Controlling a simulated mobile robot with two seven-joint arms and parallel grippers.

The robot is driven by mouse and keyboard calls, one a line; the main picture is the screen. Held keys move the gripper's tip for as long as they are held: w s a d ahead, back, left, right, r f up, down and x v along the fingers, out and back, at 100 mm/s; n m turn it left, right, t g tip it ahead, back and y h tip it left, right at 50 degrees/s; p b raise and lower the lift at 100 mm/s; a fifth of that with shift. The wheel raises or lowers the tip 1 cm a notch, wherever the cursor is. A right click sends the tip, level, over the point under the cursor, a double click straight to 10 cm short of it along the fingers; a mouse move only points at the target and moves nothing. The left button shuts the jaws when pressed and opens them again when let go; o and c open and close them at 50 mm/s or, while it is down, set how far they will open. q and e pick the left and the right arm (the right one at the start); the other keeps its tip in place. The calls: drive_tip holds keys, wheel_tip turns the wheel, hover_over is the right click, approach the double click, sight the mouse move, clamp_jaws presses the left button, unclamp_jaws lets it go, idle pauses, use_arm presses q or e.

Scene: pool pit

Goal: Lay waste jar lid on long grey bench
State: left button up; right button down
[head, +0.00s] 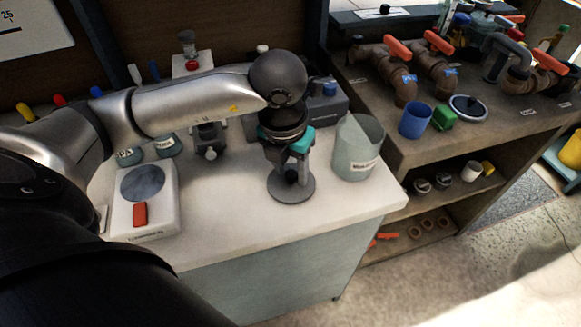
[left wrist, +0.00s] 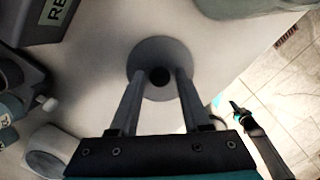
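The waste jar lid (head: 291,187), a grey disc with a black knob, appears to lie flat on the white-topped counter. My left gripper (head: 291,172) points down over it. In the left wrist view the lid (left wrist: 160,48) is beneath the fingers of my left gripper (left wrist: 160,76). They stand on either side of the knob with a gap on each side; nothing is gripped. The labelled waste jar (head: 358,150) stands open to the right of the lid. The long grey-brown bench (head: 420,148) is at the right. What seems to be my right gripper shows small in the left wrist view.
A scale (head: 145,200) stands on the counter's left; the counter's front is free.

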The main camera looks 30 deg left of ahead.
sight(286, 190)
use_arm(q)
drive_tip(key=shift+o, duration=0.8)
drive_tip(key=shift+r, duration=0.1)
wheel_tip(286, 190, up, 12)
drive_tip(key=s+p, duration=0.1)
drive_tip(key=p, duration=0.1)
drive_tip(key=shift+s+p, duration=0.3)
drive_tip(key=shift+s, duration=0.1)
drive_tip(key=shift+d, duration=0.1)
